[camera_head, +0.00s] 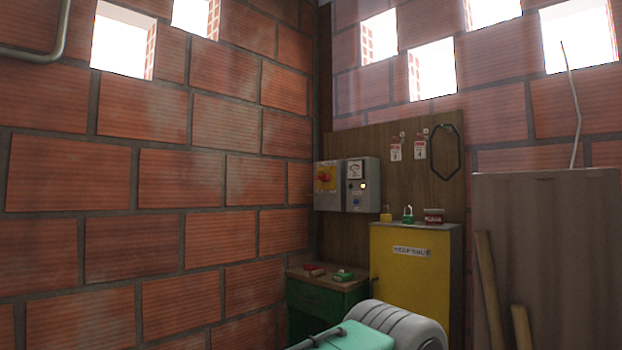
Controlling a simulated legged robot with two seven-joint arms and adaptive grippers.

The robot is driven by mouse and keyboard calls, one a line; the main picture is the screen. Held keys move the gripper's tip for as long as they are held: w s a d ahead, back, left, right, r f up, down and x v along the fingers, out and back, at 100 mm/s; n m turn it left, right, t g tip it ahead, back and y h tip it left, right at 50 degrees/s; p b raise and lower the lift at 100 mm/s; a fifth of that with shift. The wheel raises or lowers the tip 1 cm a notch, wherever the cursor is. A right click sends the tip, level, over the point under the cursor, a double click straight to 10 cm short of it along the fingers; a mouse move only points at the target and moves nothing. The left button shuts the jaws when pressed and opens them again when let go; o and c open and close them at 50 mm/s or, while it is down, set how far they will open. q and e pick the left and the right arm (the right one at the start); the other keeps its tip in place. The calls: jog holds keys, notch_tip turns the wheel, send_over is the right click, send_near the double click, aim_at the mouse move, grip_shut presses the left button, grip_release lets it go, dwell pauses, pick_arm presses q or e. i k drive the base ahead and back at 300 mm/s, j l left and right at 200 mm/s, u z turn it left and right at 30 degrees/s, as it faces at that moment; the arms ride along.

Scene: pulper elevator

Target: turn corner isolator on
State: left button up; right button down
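A grey isolator box with a yellow plate and a red rotary handle (324,177) is mounted on the wooden backboard in the corner, where the two brick walls meet. The exact angle of the handle is too small to read. Beside it on the right is a grey control box (362,185) with a dial gauge, a lit yellowish lamp and a blue button. Neither of my grippers is in view.
A yellow cabinet (400,275) holds padlocks and a red tin on top. A green cabinet (310,300) with small red and green items stands below the boxes. A grey and teal machine (400,325) fills the bottom foreground. A tall panel (560,240) stands right.

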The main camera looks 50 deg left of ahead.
aim_at(325, 177)
jog(key=k+z, duration=0.15)
jog(key=z, duration=1.75)
jog(key=j+z, duration=0.1)
jog(key=z, duration=0.75)
jog(key=k+z, duration=0.1)
jog(key=z, duration=0.75)
jog(key=k+j, duration=0.15)
jog(key=k, duration=0.4)
jog(key=k+j, duration=0.15)
jog(key=k, duration=0.4)
jog(key=k+j+u, duration=0.1)
jog(key=k, duration=0.45)
jog(key=k+j, duration=0.25)
jog(key=k, duration=0.3)
jog(key=k+u, duration=0.15)
jog(key=u, duration=0.3)
jog(key=k+u, duration=0.15)
jog(key=u, duration=0.35)
jog(key=k+j+u, duration=0.15)
jog(key=u, duration=0.3)
jog(key=k+j+u, duration=0.1)
jog(key=u, duration=0.4)
